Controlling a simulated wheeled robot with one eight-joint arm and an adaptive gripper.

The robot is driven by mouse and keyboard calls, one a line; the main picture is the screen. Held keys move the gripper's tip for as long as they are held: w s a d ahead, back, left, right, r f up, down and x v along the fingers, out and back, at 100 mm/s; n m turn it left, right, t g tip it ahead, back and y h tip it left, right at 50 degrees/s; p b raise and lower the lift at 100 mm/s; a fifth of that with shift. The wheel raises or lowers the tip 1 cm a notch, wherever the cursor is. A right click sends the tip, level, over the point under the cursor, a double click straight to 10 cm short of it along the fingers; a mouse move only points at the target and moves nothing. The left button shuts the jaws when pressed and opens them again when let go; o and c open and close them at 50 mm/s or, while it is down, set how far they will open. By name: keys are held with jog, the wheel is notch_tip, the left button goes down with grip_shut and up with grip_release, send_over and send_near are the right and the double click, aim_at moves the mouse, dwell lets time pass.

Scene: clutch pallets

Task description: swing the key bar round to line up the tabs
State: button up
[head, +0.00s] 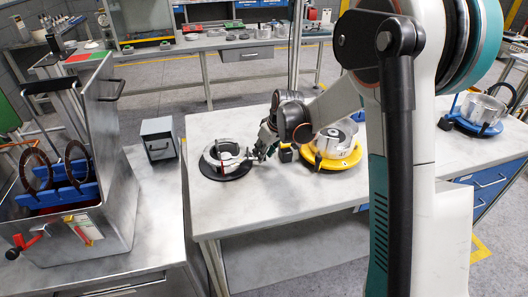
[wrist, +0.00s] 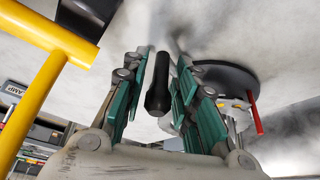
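A silver ring-shaped clutch part (head: 213,158) sits on a black round pallet (head: 237,173) on the middle table; the pallet also shows in the wrist view (wrist: 228,76), with a red pin (wrist: 256,118) beside it. My gripper (head: 260,152) is low over the table, at the right side of this pallet. In the wrist view, a black, rounded bar (wrist: 158,85), which looks like the key bar's handle, lies between my teal-padded fingers (wrist: 156,95). A gap shows on its left, so the fingers look open around it. The tabs cannot be made out.
A yellow pallet (head: 325,164) with another silver part stands close right of my gripper. A blue-and-black fixture (head: 470,125) is further right. A metal bin (head: 108,232) with brown rings and a small grey box (head: 158,138) stand on the left table. The middle table's front is clear.

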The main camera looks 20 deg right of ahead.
grip_shut()
jog(key=shift+s, duration=0.15)
jog(key=shift+s+a+m+h, duration=0.25)
jog(key=shift+s+a+m, duration=0.2)
jog(key=shift+s+m, duration=0.3)
jog(key=shift+s+a+m+h, duration=0.25)
jog(key=shift+s+a+m, duration=0.15)
jog(key=shift+s+m, duration=0.3)
jog(key=shift+s+a+m+t+h, duration=0.3)
jog(key=shift+s+a+m+h, duration=0.4)
jog(key=shift+s+a+m, duration=0.85)
jog(key=shift+s+a+m+h, duration=0.2)
jog(key=shift+s+a+m, duration=0.15)
jog(key=shift+a+m, duration=0.25)
jog(key=shift+s+a+m+h, duration=0.2)
jog(key=shift+s+a+m, duration=0.15)
jog(key=shift+m, duration=0.35)
jog(key=shift+s+a, duration=0.3)
jog(key=shift+a, duration=0.45)
jog(key=shift+s+a, duration=0.25)
jog(key=shift+a, duration=0.65)
